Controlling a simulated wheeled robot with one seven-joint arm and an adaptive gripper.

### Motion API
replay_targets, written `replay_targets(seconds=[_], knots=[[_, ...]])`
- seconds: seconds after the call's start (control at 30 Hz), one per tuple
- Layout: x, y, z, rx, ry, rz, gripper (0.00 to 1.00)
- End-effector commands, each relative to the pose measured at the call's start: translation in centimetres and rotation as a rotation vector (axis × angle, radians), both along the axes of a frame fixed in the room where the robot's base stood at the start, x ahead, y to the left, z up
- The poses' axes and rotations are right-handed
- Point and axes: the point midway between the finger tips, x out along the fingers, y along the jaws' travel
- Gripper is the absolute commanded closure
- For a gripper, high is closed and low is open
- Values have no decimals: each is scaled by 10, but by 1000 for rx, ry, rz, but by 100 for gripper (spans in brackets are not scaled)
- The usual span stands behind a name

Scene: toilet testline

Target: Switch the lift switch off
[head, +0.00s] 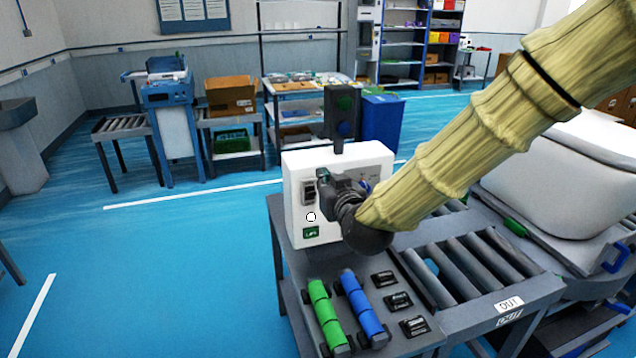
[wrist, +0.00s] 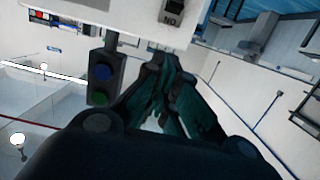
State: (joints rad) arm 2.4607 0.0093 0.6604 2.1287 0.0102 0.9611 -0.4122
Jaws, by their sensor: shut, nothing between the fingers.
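A white control box (head: 296,215) stands on the bench with a green label (head: 311,232) low on its front that seems to read LIFT. A black switch (head: 309,190) sits above that label; its position is too small to tell. My gripper (head: 328,192) is in front of the box, just right of this switch, and hides part of the panel. In the wrist view, the fingers of my gripper (wrist: 166,58) are together and empty. A dark switch (wrist: 173,12) marked ON, upside down, lies beyond the fingertips at the top edge. Contact with it cannot be told.
A dark post with green and blue buttons (head: 343,115) rises behind the box; it also shows in the wrist view (wrist: 103,75). Green (head: 325,315) and blue (head: 362,308) cylinders lie in front. A roller conveyor (head: 470,262) is at right. Blue floor is clear at left.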

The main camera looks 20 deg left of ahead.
Motion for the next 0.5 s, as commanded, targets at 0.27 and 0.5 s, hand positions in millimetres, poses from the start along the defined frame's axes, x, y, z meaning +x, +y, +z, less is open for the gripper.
replay_targets(seconds=[0.27,0.5], knots=[[24,16,-2,-1,1,0,100],[52,35,-7,2,1,-1,100]])
